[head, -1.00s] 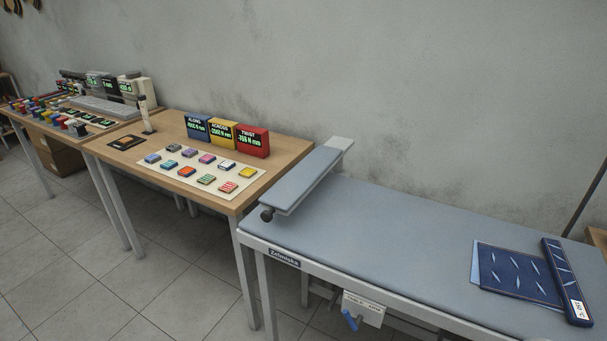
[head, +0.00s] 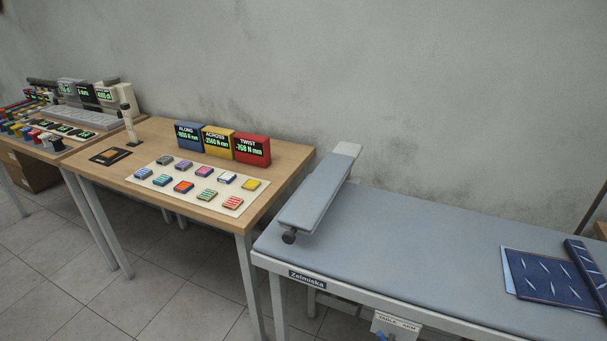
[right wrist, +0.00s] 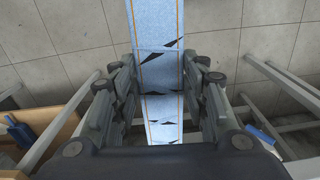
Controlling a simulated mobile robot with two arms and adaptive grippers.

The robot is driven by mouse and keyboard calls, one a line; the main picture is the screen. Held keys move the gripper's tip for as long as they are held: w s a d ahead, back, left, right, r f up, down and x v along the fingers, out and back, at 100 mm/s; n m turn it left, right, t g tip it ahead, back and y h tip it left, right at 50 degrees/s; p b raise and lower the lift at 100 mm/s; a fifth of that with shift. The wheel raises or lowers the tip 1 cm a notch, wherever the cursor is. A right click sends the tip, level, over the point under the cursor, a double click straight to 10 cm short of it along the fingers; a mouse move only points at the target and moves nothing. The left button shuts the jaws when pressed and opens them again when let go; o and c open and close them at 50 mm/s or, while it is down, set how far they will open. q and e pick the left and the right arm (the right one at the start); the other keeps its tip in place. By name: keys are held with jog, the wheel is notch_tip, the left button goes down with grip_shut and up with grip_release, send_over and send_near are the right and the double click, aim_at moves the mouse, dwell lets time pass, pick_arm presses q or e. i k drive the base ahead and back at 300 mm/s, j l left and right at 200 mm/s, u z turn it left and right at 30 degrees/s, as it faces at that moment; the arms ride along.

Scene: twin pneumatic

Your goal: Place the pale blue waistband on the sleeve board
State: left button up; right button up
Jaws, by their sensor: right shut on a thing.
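The pale blue waistband (right wrist: 156,22) has orange stitch lines along its edges and dark angular marks. It hangs as a long strip between the fingers of my right gripper (right wrist: 165,72), which is shut on it, in the right wrist view. Tiled floor shows behind it. The grey padded sleeve board (head: 315,194) stands at the left end of the grey ironing table (head: 420,235) in the head view, its top bare. My grippers and the waistband do not show in the head view, and my left gripper is in neither current view.
Navy patterned cloth (head: 540,275) and a navy roll (head: 590,268) lie at the table's right. A wooden desk (head: 150,192) at left carries a mat of coloured blocks (head: 182,203) and three displays (head: 252,151). The table's middle is clear.

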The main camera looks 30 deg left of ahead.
aim_at(321, 182)
jog(key=j+z, duration=0.2)
jog(key=j, duration=2.15)
